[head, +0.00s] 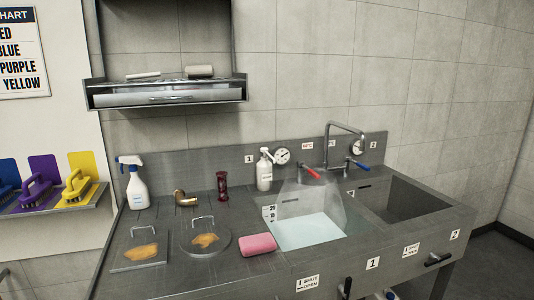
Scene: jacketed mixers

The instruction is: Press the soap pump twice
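The soap pump (264,172) is a white bottle with a pump head on top. It stands upright on the steel sink unit, against the back ledge and just behind the left basin. A label marked 1 is on the splashback to its left. Neither of my grippers is in the head view, so nothing of mine touches the bottle here.
The left basin (301,241) holds pale liquid under a translucent spray-like shape. The red tap lever (310,172) and faucet (345,127) stand right of the pump. A pink sponge (258,245), spray bottle (136,185) and hourglass-like red item (222,184) occupy the counter.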

